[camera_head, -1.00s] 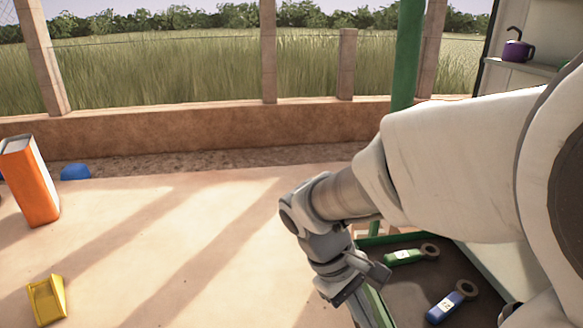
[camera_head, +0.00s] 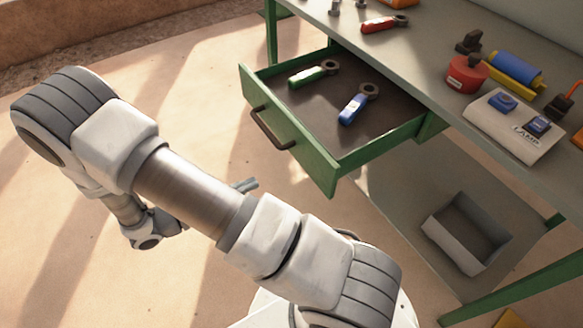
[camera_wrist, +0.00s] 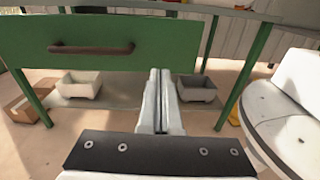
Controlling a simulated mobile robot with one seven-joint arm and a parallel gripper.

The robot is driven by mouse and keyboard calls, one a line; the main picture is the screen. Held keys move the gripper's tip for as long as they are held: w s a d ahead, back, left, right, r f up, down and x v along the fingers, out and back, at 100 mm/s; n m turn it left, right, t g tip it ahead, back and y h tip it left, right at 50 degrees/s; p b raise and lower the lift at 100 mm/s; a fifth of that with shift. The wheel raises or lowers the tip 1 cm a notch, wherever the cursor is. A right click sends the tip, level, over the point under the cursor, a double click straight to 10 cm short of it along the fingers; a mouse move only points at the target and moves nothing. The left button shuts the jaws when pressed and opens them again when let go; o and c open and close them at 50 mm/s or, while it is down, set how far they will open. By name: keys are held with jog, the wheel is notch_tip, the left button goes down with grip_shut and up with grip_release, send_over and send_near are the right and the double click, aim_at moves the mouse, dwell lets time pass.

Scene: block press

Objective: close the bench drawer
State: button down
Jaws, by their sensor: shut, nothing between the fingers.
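The bench drawer (camera_head: 290,146) stands open, pulled out from under the bench top, in the head view. It has a green front with a dark bar handle (camera_head: 271,128). A green-handled tool (camera_head: 308,77) and a blue-handled tool (camera_head: 353,107) lie inside it. In the wrist view the drawer front (camera_wrist: 140,35) faces me, with the handle (camera_wrist: 92,49) at left. My gripper (camera_wrist: 160,72) is shut and empty, its tips over the lower right part of the front in that view. In the head view its tip (camera_head: 247,185) shows past my arm, apart from the drawer.
The bench top (camera_head: 440,65) holds a red-handled tool (camera_head: 384,24), a red round container (camera_head: 466,74), a blue cylinder (camera_head: 517,68) and a white switch box (camera_head: 512,127). A pale bin (camera_head: 467,235) sits on the lower shelf. Green bench legs stand around; the floor before the drawer is clear.

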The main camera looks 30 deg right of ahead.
aim_at(307, 158)
jog(key=shift+n+t, duration=0.3)
jog(key=shift+n, duration=0.1)
jog(key=d+b, duration=0.1)
jog(key=d, duration=0.8)
jog(key=d+f+b, duration=0.1)
jog(key=d, duration=0.3)
jog(key=shift+w+d+b, duration=0.25)
jog(key=shift+w+b, duration=0.05)
jog(key=shift+d, duration=0.2)
